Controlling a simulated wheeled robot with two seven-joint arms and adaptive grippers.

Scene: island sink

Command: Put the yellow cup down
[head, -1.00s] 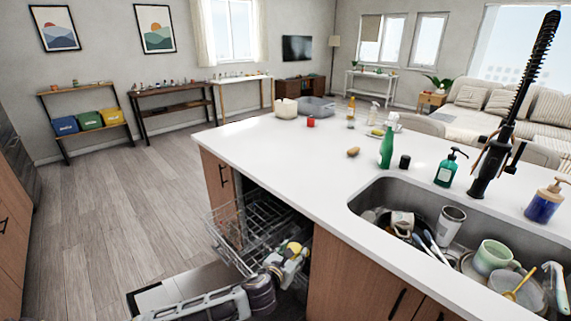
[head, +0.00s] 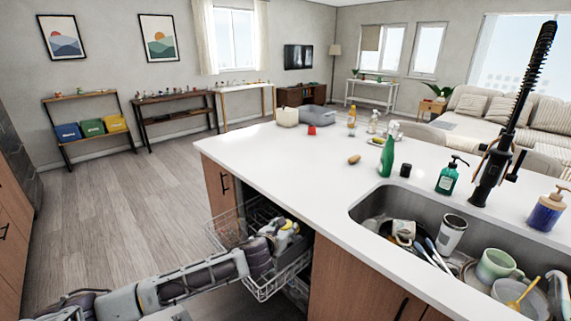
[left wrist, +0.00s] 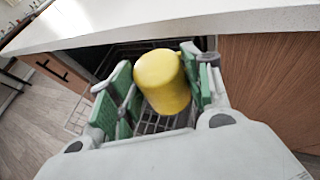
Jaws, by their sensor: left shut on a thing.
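My left gripper (head: 288,230) reaches in from the left, over the pulled-out wire dishwasher rack (head: 266,286) below the counter. In the left wrist view the yellow cup (left wrist: 163,80) sits between the green-padded fingers of the left gripper (left wrist: 160,88), which is shut on it. A smooth, rounded end of the cup faces up toward the camera. Rack wires (left wrist: 152,124) show below the cup; I cannot tell whether the cup touches them. In the head view the gripper mostly hides the cup.
The white counter (head: 300,165) overhangs the rack, with wooden cabinet fronts (head: 350,275) to its right. The sink (head: 365,212) holds dishes, including a green mug (head: 494,265). A green bottle (head: 387,157) and soap dispensers stand on the counter. The floor at left is clear.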

